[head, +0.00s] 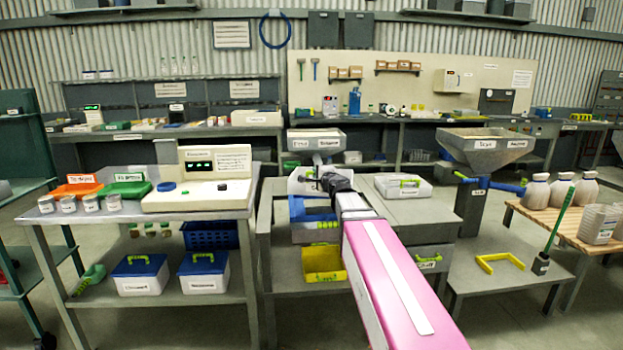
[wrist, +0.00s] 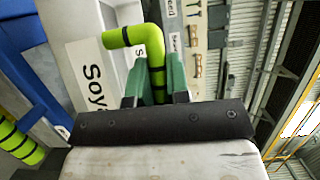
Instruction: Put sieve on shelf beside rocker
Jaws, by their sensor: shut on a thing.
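My gripper (wrist: 156,82) is shut on a lime-green handle (wrist: 147,40) with black bands. The handle stands by a pale grey panel (wrist: 95,75) with a label starting "Soy", probably the sieve. In the head view my gripper (head: 328,180) is at the machine with blue parts (head: 312,212), probably the rocker, on the middle bench; a pale tray part (head: 299,181) shows beside it. My wrist hides much of this spot. A white tray with a lime handle (head: 403,187) sits on the bench top to the right.
Bare grey bench top (head: 420,212) lies right of my arm. A yellow bin (head: 322,263) is below the machine. A control box (head: 198,180) stands left.

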